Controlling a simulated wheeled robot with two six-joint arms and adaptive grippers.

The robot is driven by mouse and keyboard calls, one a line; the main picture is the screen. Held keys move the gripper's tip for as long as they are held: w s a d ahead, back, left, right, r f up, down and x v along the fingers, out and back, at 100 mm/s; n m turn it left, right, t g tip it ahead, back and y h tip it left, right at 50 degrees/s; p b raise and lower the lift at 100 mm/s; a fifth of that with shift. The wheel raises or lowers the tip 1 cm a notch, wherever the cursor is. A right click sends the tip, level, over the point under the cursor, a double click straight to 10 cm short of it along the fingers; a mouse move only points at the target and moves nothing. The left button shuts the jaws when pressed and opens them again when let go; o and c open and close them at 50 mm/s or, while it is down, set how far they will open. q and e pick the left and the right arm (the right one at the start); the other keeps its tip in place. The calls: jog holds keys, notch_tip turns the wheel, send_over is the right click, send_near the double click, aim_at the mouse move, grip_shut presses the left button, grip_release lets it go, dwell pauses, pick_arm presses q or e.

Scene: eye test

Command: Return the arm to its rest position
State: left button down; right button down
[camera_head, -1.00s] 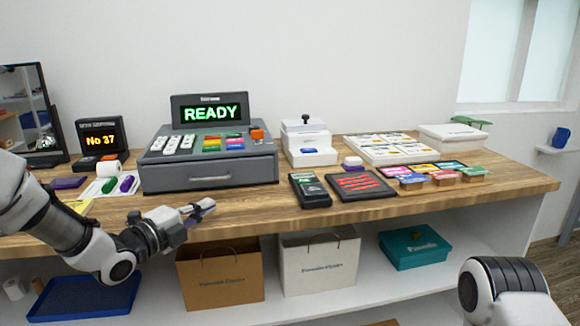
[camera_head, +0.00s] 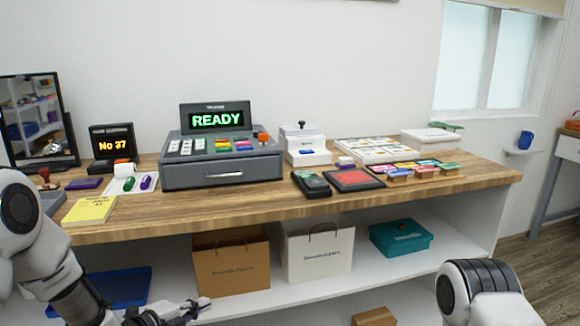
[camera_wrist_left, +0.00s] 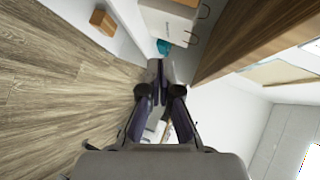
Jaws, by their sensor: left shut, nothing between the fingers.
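My left arm comes in from the left in the head view. Its gripper (camera_head: 190,307) is low in front of the shelf under the counter, below the counter's front edge. It is shut with nothing held. In the left wrist view the fingers (camera_wrist_left: 160,75) are together, with floor to the left and the wooden counter to the right. My right arm shows only as a white and black link at the lower right of the head view; its gripper is out of frame.
The wooden counter (camera_head: 330,205) holds a cash register (camera_head: 222,175), a yellow pad (camera_head: 90,210) and a card reader (camera_head: 312,184). On the shelf below are a brown bag (camera_head: 232,270), a white bag (camera_head: 318,255), a teal box (camera_head: 402,240) and a blue tray (camera_head: 120,287).

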pick_arm(q)
jog(key=s+f+n+g+y, duration=0.5)
jog(key=s+f+n+g, duration=0.4)
jog(key=s+f, duration=1.55)
jog(key=s+a+f+n+g+y, duration=0.1)
jog(key=s+a+n+g+y, duration=0.3)
jog(key=s+n, duration=0.85)
notch_tip(320, 180, up, 16)
jog(key=w+a+n+t+h+p, duration=0.1)
jog(key=p, duration=1.4)
jog(key=shift+f+p, duration=0.2)
jog(key=shift+p, duration=0.2)
